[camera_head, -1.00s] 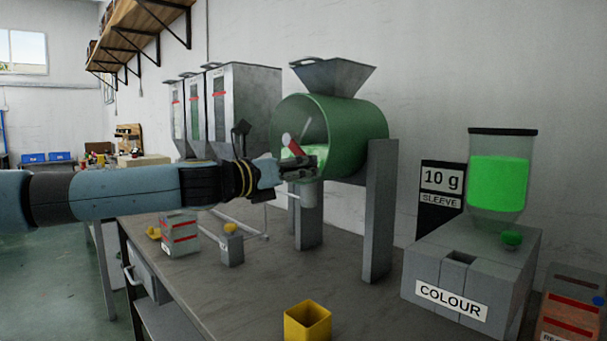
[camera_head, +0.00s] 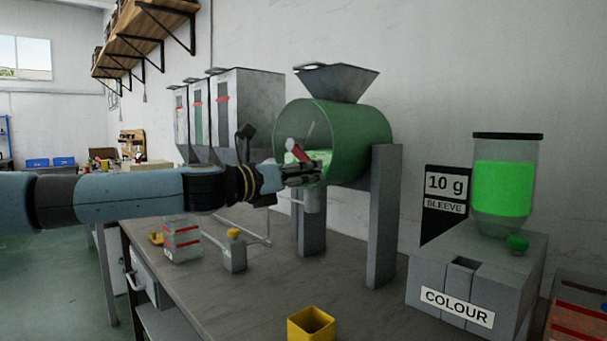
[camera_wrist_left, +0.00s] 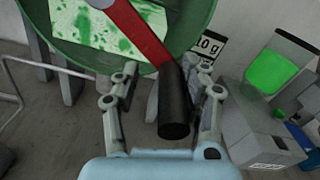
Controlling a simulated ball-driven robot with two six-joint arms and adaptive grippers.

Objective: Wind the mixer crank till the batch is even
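The green mixer drum (camera_head: 362,140) stands on grey legs, its open face toward my left arm. Its red crank arm (camera_head: 297,150) crosses that face. In the left wrist view the crank arm (camera_wrist_left: 140,30) ends in a black handle (camera_wrist_left: 173,105). The batch (camera_wrist_left: 95,22) in the drum is pale with uneven bright green patches. My left gripper (camera_head: 312,172) is at the drum's front; in the left wrist view its fingers (camera_wrist_left: 168,80) are spread on either side of the handle, with visible gaps. My right gripper is in neither view.
A grey hopper (camera_head: 338,82) tops the drum. The colour dispenser (camera_head: 475,270) stands to the right, and a yellow open box (camera_head: 311,326) at the bench's front. Tall bins (camera_head: 250,110) stand behind.

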